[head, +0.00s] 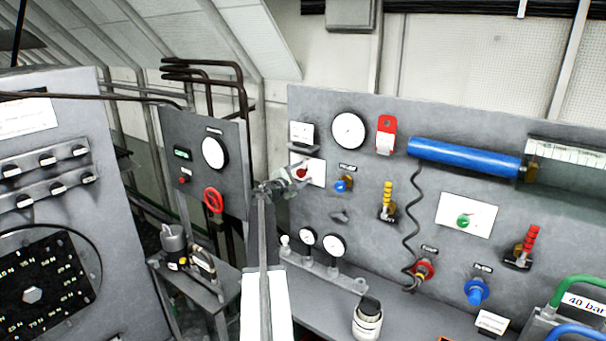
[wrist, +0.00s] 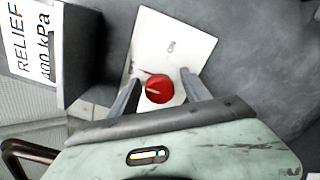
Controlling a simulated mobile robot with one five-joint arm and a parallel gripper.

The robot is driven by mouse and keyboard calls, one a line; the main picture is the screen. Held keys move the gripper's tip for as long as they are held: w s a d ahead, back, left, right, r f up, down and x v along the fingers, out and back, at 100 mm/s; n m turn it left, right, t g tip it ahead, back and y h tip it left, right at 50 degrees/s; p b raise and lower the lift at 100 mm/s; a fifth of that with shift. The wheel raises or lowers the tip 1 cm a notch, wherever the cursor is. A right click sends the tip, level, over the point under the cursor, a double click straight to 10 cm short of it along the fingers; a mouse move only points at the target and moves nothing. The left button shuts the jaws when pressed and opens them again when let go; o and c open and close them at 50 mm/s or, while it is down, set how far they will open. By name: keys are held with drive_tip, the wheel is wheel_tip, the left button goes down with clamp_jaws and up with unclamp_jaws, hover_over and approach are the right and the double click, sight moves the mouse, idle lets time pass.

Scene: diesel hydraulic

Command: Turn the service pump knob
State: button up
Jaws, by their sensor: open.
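A red round knob (head: 302,173) sits on a white plate (head: 318,178) at the left part of the grey wall panel. In the wrist view the red knob (wrist: 158,90) shows a pointer line, and the white plate (wrist: 175,40) reads "ON". My gripper (head: 296,181) is at this knob. In the wrist view my gripper (wrist: 160,82) is open, with one finger on each side of the knob. I cannot tell whether the fingers touch it. A similar green knob (head: 464,221) sits on another white plate further right. Neither plate's label is readable as a name.
A relief label (wrist: 30,40) on a box stands left of the knob. A gauge (head: 348,131) and a blue knob (head: 342,184) are close by. Small gauges (head: 333,245) and a jar (head: 368,320) are below.

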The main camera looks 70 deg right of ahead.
clamp_jaws()
drive_tip(key=shift+s+d, duration=0.1)
drive_tip(key=shift+d, duration=0.05)
drive_tip(key=shift+f+m, duration=0.1)
drive_tip(key=shift+m, duration=0.2)
drive_tip(key=shift+a+m, duration=0.2)
drive_tip(key=shift+m, duration=0.8)
drive_tip(key=m, duration=1)
drive_tip(key=shift+m, duration=2.7)
drive_tip(key=shift+d, duration=0.1)
